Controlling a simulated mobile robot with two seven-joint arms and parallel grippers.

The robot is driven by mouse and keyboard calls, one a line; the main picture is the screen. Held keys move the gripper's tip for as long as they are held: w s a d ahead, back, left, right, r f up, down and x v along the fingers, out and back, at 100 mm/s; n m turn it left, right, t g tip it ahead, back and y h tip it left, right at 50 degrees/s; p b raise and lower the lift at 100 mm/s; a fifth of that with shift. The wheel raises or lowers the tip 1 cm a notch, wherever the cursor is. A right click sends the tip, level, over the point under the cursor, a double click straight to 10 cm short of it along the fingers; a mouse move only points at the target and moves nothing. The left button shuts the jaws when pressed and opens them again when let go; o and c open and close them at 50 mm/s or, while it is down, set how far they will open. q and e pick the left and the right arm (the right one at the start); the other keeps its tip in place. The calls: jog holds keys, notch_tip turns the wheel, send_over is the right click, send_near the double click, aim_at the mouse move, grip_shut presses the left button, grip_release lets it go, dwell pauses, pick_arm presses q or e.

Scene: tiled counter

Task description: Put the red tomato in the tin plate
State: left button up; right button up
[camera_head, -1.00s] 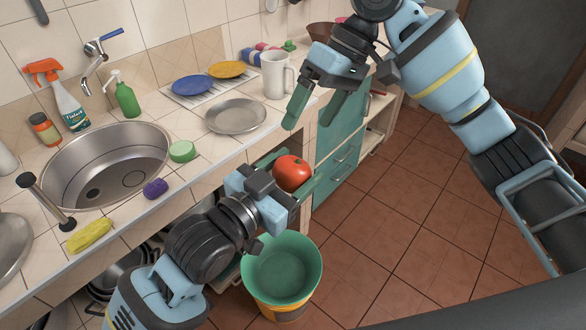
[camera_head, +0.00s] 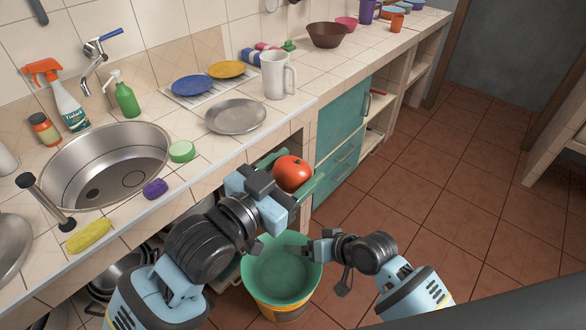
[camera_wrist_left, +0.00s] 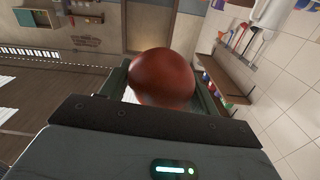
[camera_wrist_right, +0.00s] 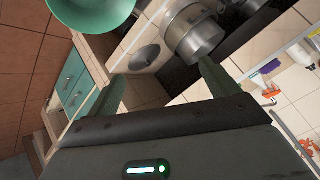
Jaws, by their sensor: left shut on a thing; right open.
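The red tomato (camera_head: 292,173) is between the fingers of my left gripper (camera_head: 294,178), which is shut on it in front of the counter edge. The tomato also fills the space between the left fingers in the left wrist view (camera_wrist_left: 162,77). The tin plate (camera_head: 235,116) lies flat and empty on the counter, behind and to the left of the tomato. My right gripper is low near the green bucket in the head view, its fingers hard to make out there. In the right wrist view the right gripper (camera_wrist_right: 162,88) is open with nothing between its fingers.
The green bucket (camera_head: 281,270) stands on the floor below the left gripper. A white mug (camera_head: 276,75) and a rack with blue (camera_head: 192,85) and yellow (camera_head: 227,69) plates stand behind the tin plate. The sink (camera_head: 105,166) is to the left. The counter around the tin plate's front is clear.

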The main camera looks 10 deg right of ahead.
jog(key=s+d+f+t+h, duration=0.1)
jog(key=s+d+f, duration=0.3)
jog(key=s, duration=0.7)
jog(key=s+d+f+t+h, duration=0.1)
jog(key=s+d+f+h, duration=0.2)
jog(key=s, duration=0.8)
notch_tip(320, 180, down, 3)
jog(key=shift+d+n+h, duration=0.4)
jog(key=shift+d, duration=0.85)
